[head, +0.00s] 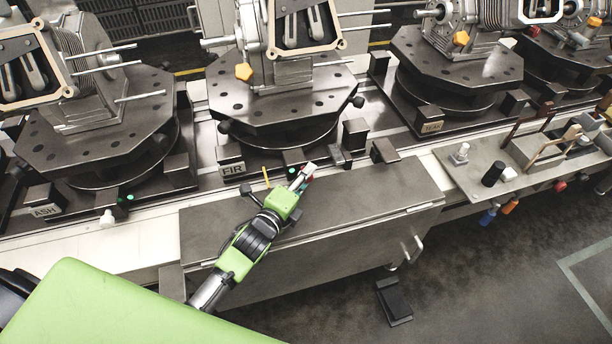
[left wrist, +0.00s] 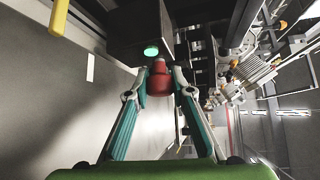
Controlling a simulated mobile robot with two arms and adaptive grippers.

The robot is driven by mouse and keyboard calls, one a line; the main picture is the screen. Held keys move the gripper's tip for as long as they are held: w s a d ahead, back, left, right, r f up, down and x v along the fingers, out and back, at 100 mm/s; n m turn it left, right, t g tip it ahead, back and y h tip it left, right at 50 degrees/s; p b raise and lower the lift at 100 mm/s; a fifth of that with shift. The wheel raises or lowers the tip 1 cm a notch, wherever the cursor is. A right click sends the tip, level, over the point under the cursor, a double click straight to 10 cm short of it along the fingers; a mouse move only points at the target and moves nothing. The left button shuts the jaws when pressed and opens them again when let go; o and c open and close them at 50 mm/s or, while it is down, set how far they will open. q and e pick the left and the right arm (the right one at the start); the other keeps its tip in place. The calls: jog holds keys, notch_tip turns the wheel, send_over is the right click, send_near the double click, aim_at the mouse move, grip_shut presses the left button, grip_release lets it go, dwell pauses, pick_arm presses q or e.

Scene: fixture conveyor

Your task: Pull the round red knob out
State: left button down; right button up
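The round red knob (left wrist: 159,82) sits just below a green light (left wrist: 151,51) on a dark block in the left wrist view. A paler end shows at its top. My left gripper (left wrist: 160,76) has one fingertip against each side of the knob and looks shut on it. In the head view the left gripper (head: 303,177) reaches the front of the station marked FIR (head: 232,170). Only a small bit of red shows by its fingers there. How far the knob stands out from the block I cannot tell. My right gripper is not in view.
A yellow pin (head: 266,177) stands left of the gripper. Dark blocks (head: 355,134) stand to its right. A flat grey cover (head: 370,196) lies below. A panel with small knobs and switches (head: 475,180) is farther right.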

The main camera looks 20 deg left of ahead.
pick_arm(q)
jog(key=shift+s+d+p, duration=0.45)
jog(key=shift+s+d, duration=0.2)
jog(key=shift+s, duration=0.3)
jog(key=shift+f, duration=0.1)
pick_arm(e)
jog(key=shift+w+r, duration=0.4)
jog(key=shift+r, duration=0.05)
pick_arm(q)
jog(key=c, duration=1.8)
grip_release()
jog(key=shift+o, duration=0.2)
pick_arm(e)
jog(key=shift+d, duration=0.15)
pick_arm(q)
jog(key=v, duration=1.2)
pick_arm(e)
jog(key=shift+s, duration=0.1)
pick_arm(q)
jog(key=shift+s, duration=0.15)
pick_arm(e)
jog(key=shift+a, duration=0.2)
